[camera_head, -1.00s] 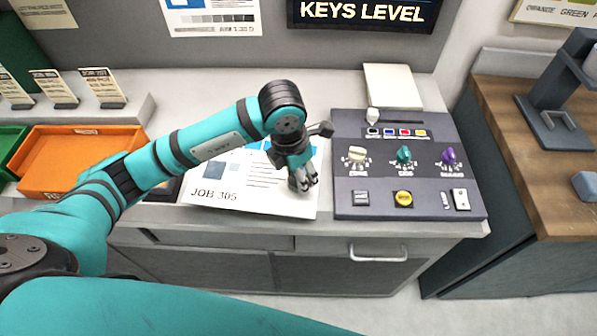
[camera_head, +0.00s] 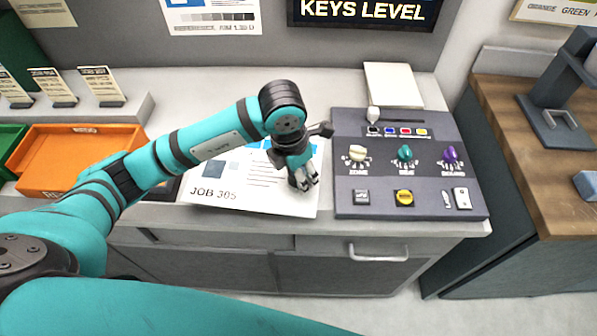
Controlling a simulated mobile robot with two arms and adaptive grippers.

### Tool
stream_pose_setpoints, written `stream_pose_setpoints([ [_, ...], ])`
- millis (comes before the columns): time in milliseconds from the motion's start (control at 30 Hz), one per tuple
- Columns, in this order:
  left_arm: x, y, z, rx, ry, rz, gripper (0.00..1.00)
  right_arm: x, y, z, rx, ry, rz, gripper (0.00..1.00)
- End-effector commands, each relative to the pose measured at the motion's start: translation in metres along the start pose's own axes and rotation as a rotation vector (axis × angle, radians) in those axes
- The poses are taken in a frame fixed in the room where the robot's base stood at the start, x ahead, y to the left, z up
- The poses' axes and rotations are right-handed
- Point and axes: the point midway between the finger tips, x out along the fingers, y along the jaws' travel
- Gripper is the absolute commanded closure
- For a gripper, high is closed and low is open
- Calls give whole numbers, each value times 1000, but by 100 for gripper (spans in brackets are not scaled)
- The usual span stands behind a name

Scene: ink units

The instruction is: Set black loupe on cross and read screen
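My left gripper (camera_head: 304,184) points down at the right part of the printed JOB 305 sheet (camera_head: 212,182) on the counter. A small dark shape shows at its fingers; I cannot tell whether it is the black loupe or part of the gripper, nor whether the fingers are shut on it. No cross is clear on the sheet; the arm covers part of it. The dark screen (camera_head: 362,12) on the wall reads "KEYS LEVEL"; its upper part is cut off. My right gripper is not in view.
A grey console (camera_head: 410,165) with white, green and purple knobs and a yellow button (camera_head: 404,198) stands just right of the sheet. An orange tray (camera_head: 75,160) lies at left, below job cards (camera_head: 100,85). A pale pad (camera_head: 392,85) lies behind the console.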

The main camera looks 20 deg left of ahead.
Motion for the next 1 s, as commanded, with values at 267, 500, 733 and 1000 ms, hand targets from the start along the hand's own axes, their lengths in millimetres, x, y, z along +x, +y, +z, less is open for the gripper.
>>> stream_pose_setpoints([
  [267, -1, 0, 0, 0, 0, 0, 87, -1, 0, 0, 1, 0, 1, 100],
  [500, -16, 0, 2, 0, 0, 0, 87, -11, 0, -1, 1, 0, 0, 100],
  [733, -30, 0, 5, 0, 0, 1, 87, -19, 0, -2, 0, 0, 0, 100],
  [1000, -30, 0, 4, 0, 0, 0, 87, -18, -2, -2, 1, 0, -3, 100],
])
